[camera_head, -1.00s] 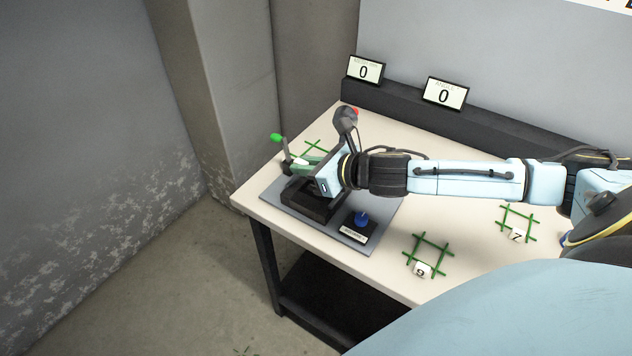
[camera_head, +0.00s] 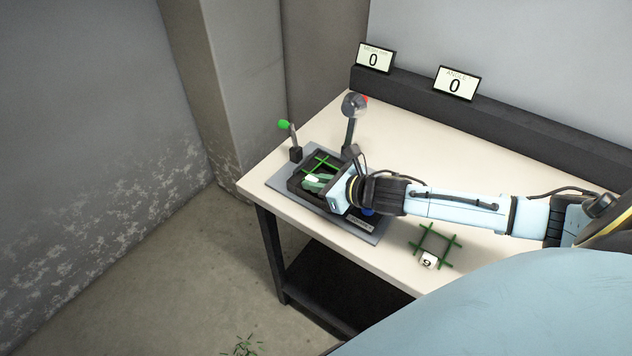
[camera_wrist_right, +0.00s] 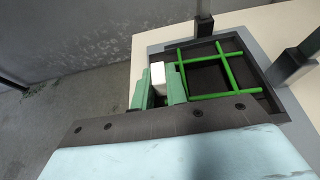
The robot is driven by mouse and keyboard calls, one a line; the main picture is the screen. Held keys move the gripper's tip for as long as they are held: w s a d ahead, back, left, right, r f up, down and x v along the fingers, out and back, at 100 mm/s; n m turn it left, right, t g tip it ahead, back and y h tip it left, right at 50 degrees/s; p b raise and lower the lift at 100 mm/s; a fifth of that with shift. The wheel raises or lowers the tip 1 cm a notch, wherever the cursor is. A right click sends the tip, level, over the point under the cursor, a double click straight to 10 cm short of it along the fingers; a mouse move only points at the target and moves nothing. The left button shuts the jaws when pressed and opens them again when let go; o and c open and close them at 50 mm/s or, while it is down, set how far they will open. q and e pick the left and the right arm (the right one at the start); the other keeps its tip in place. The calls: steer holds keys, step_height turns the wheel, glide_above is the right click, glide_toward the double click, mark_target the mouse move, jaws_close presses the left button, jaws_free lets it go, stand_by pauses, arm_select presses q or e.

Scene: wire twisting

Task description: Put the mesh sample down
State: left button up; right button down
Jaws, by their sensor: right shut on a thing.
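My right gripper (camera_head: 318,181) is shut on the white tag of a green mesh sample (camera_head: 322,162). In the right wrist view the green fingers of my gripper (camera_wrist_right: 159,88) hold the white tag between them, and the mesh (camera_wrist_right: 218,66) extends to the right of it. The mesh is over the dark square recess of the black fixture (camera_head: 297,188). I cannot tell whether it touches the recess floor. My left gripper is not in view.
Another green mesh with tag 9 (camera_head: 436,240) lies on the table (camera_head: 400,130) near its front edge. A green-tipped lever (camera_head: 290,136) and a post with a round head (camera_head: 353,112) stand at the fixture. Two displays reading 0 (camera_head: 375,58) sit behind. A green tangle (camera_head: 243,347) lies on the floor.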

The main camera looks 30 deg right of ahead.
steer(key=shift+f, duration=0.15)
steer(key=c, duration=1.4)
jaws_free()
steer(key=shift+s+d+r, duration=0.1)
steer(key=shift+s+r, duration=0.05)
steer(key=shift+r, duration=0.15)
steer(key=v, duration=1.1)
steer(key=shift+s+d+p, duration=0.1)
steer(key=shift+s+p, duration=0.15)
steer(key=shift+p, duration=0.15)
